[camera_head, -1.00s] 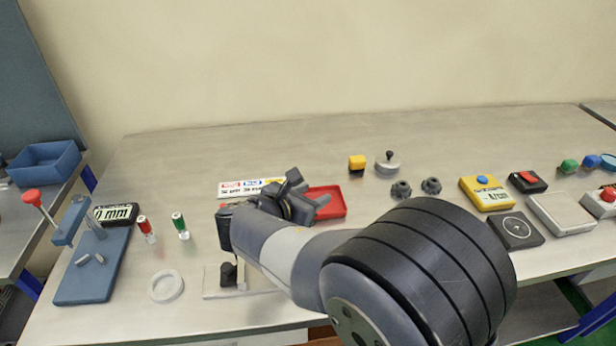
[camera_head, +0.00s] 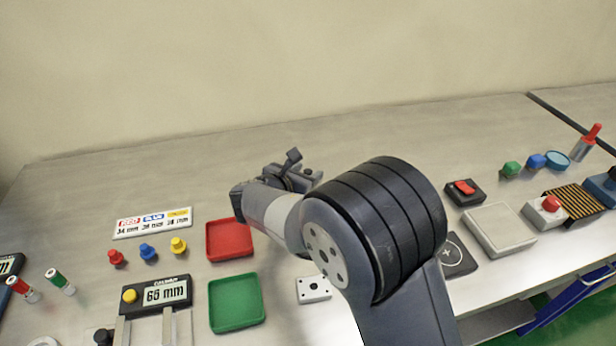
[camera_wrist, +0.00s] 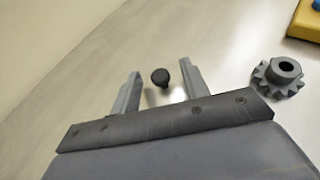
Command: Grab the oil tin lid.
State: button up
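In the wrist view, a round black knob (camera_wrist: 160,77), which looks like the top of the oil tin lid, shows between the two fingers of my gripper (camera_wrist: 160,71). The fingers are apart, one on each side of the knob, with gaps visible. The lid body below the knob is hard to make out. I cannot tell whether the fingers are at the knob's height. In the head view, my gripper (camera_head: 290,172) is over the bench behind a red tray (camera_head: 229,240). The lid is not visible there, and my arm covers part of the bench.
A dark gear (camera_wrist: 279,77) stands right of my gripper, with a yellow block (camera_wrist: 306,20) beyond it. In the head view, a green tray (camera_head: 236,302), small knobs and a gauge (camera_head: 158,293) lie left. A red-switch box (camera_head: 465,191) and grey plate (camera_head: 498,229) lie right.

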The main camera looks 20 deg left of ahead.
grip_shut()
dwell(0.3)
